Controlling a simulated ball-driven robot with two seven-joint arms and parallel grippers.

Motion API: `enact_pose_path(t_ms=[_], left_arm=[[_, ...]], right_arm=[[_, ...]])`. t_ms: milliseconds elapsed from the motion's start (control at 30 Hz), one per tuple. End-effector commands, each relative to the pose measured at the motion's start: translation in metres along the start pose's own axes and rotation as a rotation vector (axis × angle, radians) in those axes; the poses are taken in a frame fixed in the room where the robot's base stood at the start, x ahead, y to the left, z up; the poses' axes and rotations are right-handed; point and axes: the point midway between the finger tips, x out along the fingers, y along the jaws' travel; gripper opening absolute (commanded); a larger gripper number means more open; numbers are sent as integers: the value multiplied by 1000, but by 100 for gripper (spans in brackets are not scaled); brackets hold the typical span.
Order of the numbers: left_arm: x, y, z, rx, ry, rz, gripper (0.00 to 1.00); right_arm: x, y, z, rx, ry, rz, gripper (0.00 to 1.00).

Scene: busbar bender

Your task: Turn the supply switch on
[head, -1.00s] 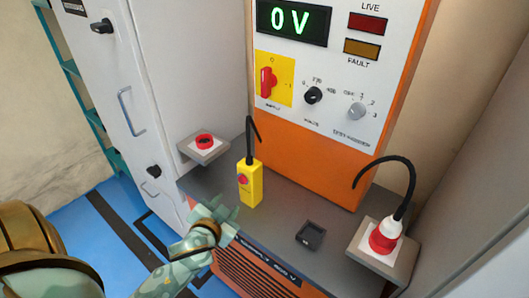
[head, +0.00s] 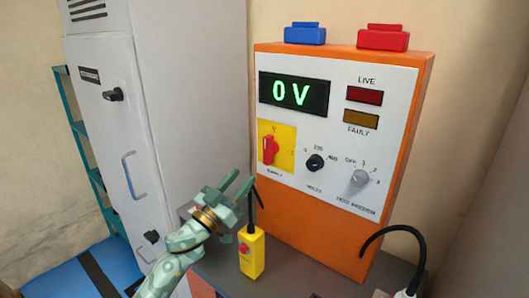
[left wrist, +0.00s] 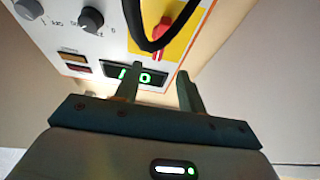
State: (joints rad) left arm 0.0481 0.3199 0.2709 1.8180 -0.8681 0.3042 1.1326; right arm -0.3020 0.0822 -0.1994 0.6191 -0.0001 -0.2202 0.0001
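The supply switch is a red rotary handle (head: 270,150) on a yellow plate (head: 288,146), on the white front of the orange test cabinet (head: 310,230). Its handle stands upright in the head view. The display (head: 293,93) reads 0 V. My left gripper (head: 238,187) is open and empty, below and left of the switch, with its fingers apart. In the left wrist view the red handle (left wrist: 163,28) shows beyond the open fingers (left wrist: 160,85), partly covered by a black cable. My right gripper is not in view.
A yellow pendant (head: 252,253) with a red button and black cable (head: 251,208) stands close to my left gripper. A grey cabinet (head: 180,100) stands at left.

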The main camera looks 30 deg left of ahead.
Motion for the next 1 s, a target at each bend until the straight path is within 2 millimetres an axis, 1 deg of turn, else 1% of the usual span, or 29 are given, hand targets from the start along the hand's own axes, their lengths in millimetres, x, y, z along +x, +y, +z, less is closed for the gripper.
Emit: enact_pose_path(t_ms=[33,200,300,400,500,600,867,900,1000], left_arm=[[14,0,-2,2,4,2,40],[58,0,-1,2,3,0,40],[79,0,0,1,3,-1,40],[95,0,0,2,1,-1,40],[106,0,1,1,0,-1,40],[111,0,0,1,0,0,40],[113,0,0,1,-1,-1,40],[113,0,0,1,-1,-1,34],[113,0,0,1,-1,-1,11]], right_arm=[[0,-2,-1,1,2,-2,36],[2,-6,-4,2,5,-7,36],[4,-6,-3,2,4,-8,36],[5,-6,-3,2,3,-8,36],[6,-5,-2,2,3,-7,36],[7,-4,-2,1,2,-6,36],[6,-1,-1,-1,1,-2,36],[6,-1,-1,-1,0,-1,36],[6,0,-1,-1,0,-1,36]])
